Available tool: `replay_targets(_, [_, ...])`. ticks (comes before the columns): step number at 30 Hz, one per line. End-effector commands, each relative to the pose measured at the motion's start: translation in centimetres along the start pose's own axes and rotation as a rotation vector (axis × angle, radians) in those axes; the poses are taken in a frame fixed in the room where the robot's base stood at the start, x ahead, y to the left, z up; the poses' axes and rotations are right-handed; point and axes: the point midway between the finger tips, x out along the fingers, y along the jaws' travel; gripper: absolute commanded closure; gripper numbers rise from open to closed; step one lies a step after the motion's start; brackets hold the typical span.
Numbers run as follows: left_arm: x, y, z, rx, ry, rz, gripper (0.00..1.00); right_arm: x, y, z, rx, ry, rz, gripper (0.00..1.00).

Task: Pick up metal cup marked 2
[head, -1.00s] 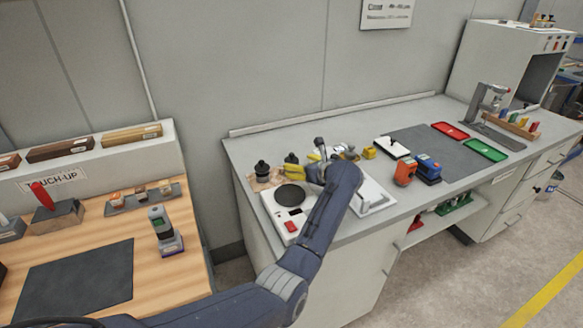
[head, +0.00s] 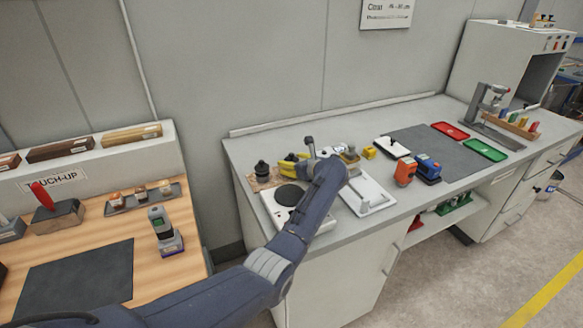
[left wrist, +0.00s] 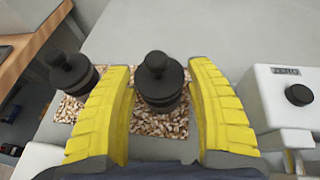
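My left gripper (left wrist: 160,115) is open, its two yellow fingers pointing down at a dark, round, knob-topped metal piece (left wrist: 158,82) in the left wrist view. That piece stands upright between the fingers on a speckled cork pad, with no grip on it visible. A similar dark knobbed piece (left wrist: 72,74) stands outside the left finger; it also shows in the head view (head: 262,170). No number can be read on either, so I cannot tell which is marked 2. In the head view my left gripper (head: 289,163) is over the back left of the counter. My right gripper is not in view.
A white device with a black knob (left wrist: 298,95) stands right of the fingers. In the head view, a white scale with a dark round plate (head: 289,195) sits in front, and a white tray (head: 378,204) lies to the right. Orange (head: 404,171) and blue (head: 428,169) devices stand farther right.

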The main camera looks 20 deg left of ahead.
Motion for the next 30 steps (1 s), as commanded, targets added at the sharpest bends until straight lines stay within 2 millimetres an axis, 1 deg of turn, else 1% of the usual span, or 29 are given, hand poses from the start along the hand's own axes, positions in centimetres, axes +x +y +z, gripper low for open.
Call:
replay_targets(1, [0.0,0.0,0.0,0.000,0.000,0.000,0.52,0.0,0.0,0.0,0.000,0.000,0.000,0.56])
replay_targets(2, [0.0,0.0,0.0,0.000,0.000,0.000,0.55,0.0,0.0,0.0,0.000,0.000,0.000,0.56])
replay_targets(12, [0.0,0.0,0.0,0.000,0.000,0.000,0.95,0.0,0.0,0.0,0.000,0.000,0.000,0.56])
replay_targets(23, [-0.2,-0.1,0.4,-0.001,-0.002,-0.001,0.95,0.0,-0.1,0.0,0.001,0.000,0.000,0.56])
replay_targets(28, [-0.7,-0.1,1.7,-0.002,-0.003,-0.002,0.96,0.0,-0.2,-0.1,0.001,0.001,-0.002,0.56])
replay_targets(30, [-1.1,-0.1,2.6,-0.005,-0.003,-0.002,0.96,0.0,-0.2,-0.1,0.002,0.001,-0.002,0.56])
